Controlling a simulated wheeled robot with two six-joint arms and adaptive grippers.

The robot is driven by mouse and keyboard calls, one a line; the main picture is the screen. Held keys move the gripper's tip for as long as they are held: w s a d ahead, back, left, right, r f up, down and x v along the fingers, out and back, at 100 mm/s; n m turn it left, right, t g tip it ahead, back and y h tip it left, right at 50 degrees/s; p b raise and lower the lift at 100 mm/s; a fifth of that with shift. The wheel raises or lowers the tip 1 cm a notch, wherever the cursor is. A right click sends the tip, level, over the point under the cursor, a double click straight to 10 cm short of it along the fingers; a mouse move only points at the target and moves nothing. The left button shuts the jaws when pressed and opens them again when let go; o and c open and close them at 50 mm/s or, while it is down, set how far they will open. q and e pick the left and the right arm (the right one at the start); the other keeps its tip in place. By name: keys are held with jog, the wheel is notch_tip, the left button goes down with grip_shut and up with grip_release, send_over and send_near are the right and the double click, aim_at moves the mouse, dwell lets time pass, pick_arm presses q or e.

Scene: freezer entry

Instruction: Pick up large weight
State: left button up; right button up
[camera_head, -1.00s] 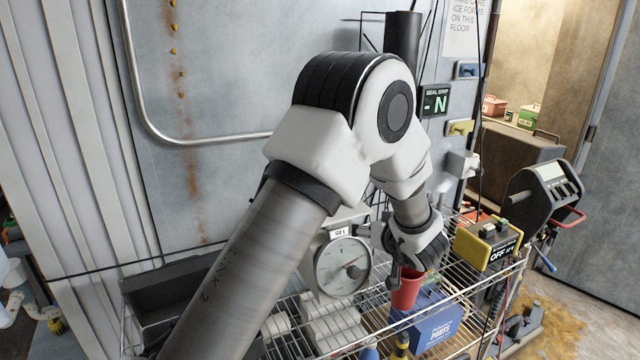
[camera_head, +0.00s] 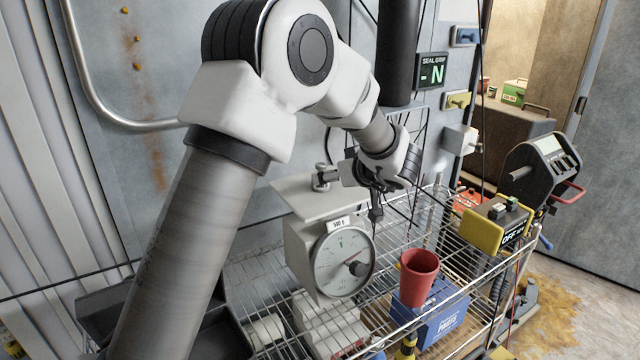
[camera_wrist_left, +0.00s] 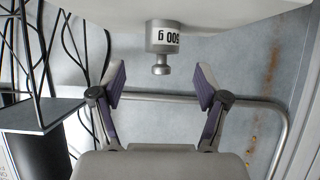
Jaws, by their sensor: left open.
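A silver knobbed metal weight (camera_head: 322,178) stands on the pan of a white dial scale (camera_head: 297,240). In the left wrist view the weight (camera_wrist_left: 163,38) appears upside down, with a 500 g label and its knob toward my fingers. My left gripper (camera_head: 376,205) is at the right side of the scale pan, apart from the weight. In the wrist view my left gripper (camera_wrist_left: 161,80) is open and empty, its fingers spread to either side of the weight's knob. No second weight is clearly seen. My right gripper is not in view.
The scale stands on a wire rack (camera_head: 270,290). A red cup (camera_head: 418,277) sits on a blue parts box (camera_head: 430,310) to its right. A yellow and grey device (camera_head: 490,225) is farther right. A metal handrail (camera_head: 110,110) runs along the wall behind.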

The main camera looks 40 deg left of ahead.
aim_at(321, 169)
pick_arm(q)
jog(key=x, duration=0.1)
jog(key=p+x, duration=0.1)
jog(key=x, duration=0.1)
jog(key=p+x, duration=0.1)
jog(key=x, duration=0.1)
jog(key=shift+a+r, duration=0.15)
jog(key=shift+a, duration=0.2)
jog(key=shift+w+a, duration=0.1)
jog(key=shift+a, duration=0.05)
jog(key=shift+f, duration=0.25)
